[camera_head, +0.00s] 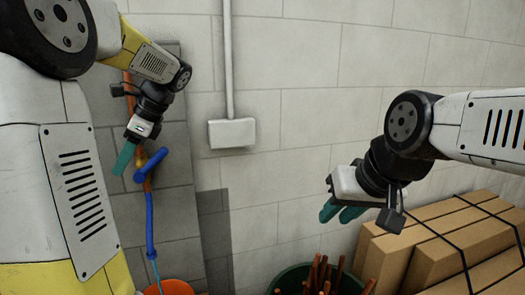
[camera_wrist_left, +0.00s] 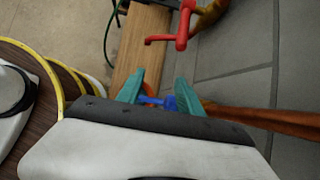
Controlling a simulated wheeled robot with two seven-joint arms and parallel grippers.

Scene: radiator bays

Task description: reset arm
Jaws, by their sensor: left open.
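My left gripper (camera_head: 124,158) has teal fingers and hangs beside the wall pipe, just left of a blue valve handle (camera_head: 152,162). The left wrist view shows its two fingers (camera_wrist_left: 160,92) spread apart. A blue part (camera_wrist_left: 158,102) shows between and beyond them, and I cannot tell whether they touch it. My right gripper (camera_head: 341,212) hangs in front of the wall at the right, with nothing seen in it. Its two teal fingers point down and left, and their gap is unclear.
A grey junction box (camera_head: 231,133) and conduit are on the block wall. Cardboard boxes (camera_head: 440,240) with black straps stand at lower right. A dark green bin (camera_head: 293,278) holds brown rods. An orange bucket (camera_head: 170,287) sits below the blue hose (camera_head: 150,225). A red handle (camera_wrist_left: 183,28) shows in the wrist view.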

